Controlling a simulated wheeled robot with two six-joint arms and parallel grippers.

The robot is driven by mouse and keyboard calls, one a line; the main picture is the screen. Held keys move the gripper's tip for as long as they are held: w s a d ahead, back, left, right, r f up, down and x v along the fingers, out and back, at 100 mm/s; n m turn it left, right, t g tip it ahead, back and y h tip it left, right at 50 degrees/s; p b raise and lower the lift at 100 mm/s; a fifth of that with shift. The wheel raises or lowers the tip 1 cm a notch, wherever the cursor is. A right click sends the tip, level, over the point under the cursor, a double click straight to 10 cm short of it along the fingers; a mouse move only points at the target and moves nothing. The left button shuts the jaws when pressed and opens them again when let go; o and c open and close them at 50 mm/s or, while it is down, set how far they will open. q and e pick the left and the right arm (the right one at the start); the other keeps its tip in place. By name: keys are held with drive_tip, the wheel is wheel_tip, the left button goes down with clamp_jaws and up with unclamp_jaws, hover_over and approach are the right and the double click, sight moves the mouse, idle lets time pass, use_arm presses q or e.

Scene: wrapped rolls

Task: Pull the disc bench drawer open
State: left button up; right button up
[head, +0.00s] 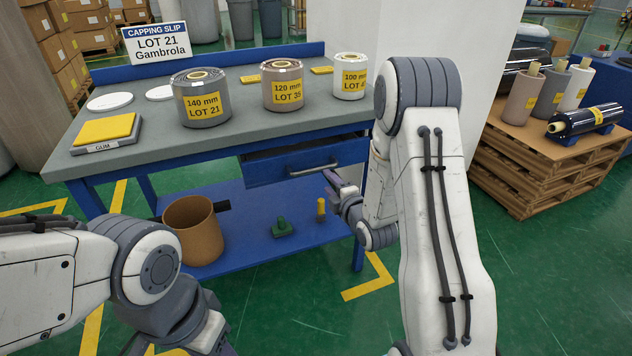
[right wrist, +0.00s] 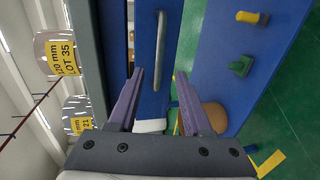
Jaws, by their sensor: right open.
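The disc bench (head: 235,135) has a grey top and blue frame. Its blue drawer (head: 270,170) is under the right part of the top, with a dark gap above its front. The drawer front (right wrist: 147,105) also shows in the right wrist view, with a narrow opening beside it. The drawer has a grey bar handle (head: 312,169), also in the right wrist view (right wrist: 160,45). My right gripper (right wrist: 158,72) is open, its purple fingers on either side of the handle's near end; contact cannot be told. My left arm is at lower left; its fingertips are out of sight.
Wrapped rolls (head: 201,100) labelled by lot, white discs (head: 110,101) and a yellow gum pad (head: 105,129) are on the top. The lower shelf (head: 255,225) holds a brown bin (head: 193,230) and small green and yellow items. A pallet stack (head: 530,170) stands right.

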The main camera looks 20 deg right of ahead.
sight(317, 170)
drive_tip(key=x, duration=1)
drive_tip(key=shift+w, duration=0.1)
clamp_jaws()
idle(1.2)
